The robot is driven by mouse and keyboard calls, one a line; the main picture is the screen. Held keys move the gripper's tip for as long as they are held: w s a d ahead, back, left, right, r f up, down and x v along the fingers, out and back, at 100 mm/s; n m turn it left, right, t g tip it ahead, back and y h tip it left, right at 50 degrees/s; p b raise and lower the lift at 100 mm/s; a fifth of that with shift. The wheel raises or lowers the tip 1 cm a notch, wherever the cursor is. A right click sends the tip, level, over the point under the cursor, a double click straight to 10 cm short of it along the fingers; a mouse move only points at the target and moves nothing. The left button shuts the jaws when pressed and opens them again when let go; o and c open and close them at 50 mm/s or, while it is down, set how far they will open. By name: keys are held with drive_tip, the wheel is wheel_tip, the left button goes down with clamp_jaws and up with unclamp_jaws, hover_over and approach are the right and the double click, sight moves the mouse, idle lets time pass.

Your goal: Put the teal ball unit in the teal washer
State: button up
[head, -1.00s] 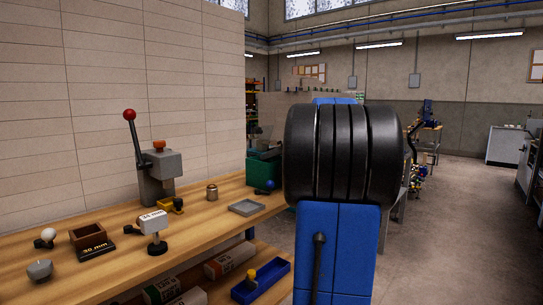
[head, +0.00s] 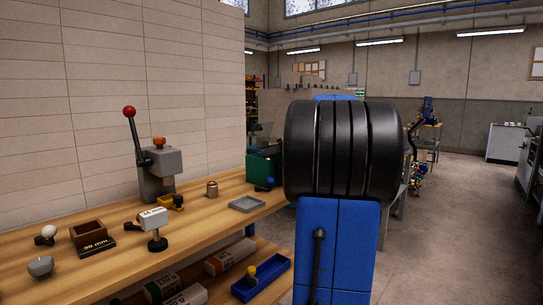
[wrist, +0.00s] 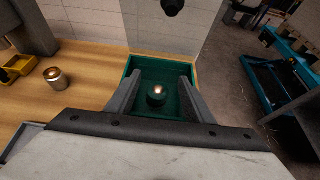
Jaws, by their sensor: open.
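A dark teal-green open box (wrist: 189,62), which looks like the teal washer, stands at the far end of the bench. It also shows in the head view (head: 261,170), partly behind my arm. The teal ball unit (wrist: 157,97), a round teal body with a shiny top, is inside the box, near its middle. My gripper (wrist: 158,78) is open above the box, one finger on each side of the ball unit. I cannot tell whether the fingers touch it.
A small metal cylinder (wrist: 56,78) and a yellow tray (wrist: 28,63) are left of the box. A grey tray (head: 246,204) lies nearer. Open floor is at right.

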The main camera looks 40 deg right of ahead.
drive_tip(key=v, duration=1.2)
drive_tip(key=shift+r, duration=0.3)
drive_tip(key=shift+s, duration=0.1)
